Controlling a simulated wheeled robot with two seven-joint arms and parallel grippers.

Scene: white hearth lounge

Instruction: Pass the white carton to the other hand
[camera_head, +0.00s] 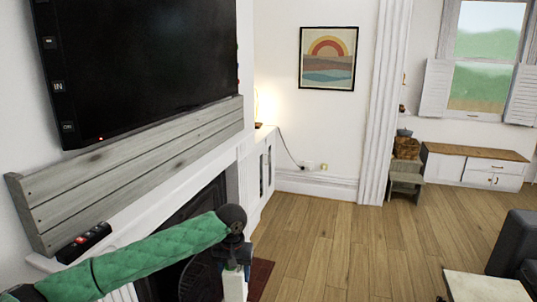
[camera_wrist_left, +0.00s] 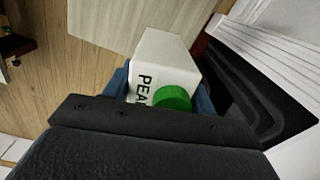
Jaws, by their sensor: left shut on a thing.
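The white carton (camera_wrist_left: 163,62) shows in the left wrist view, with a green cap (camera_wrist_left: 173,97) and dark lettering that begins "PEA". My left gripper (camera_wrist_left: 165,85) is shut on it, with blue fingers at both sides of the carton. In the head view my left arm, in a green sleeve, reaches in from the lower left. My left gripper (camera_head: 235,258) points down there, and part of the white carton (camera_head: 235,285) shows below it, cut by the bottom edge. My right gripper is not in view.
The fireplace (camera_head: 205,235) with its white mantel and a wooden beam (camera_head: 130,160) under the television (camera_head: 140,60) stands close on the left. A pale tabletop (camera_head: 485,287) and dark sofa (camera_head: 515,245) are at lower right. The wood floor (camera_head: 345,240) between is clear.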

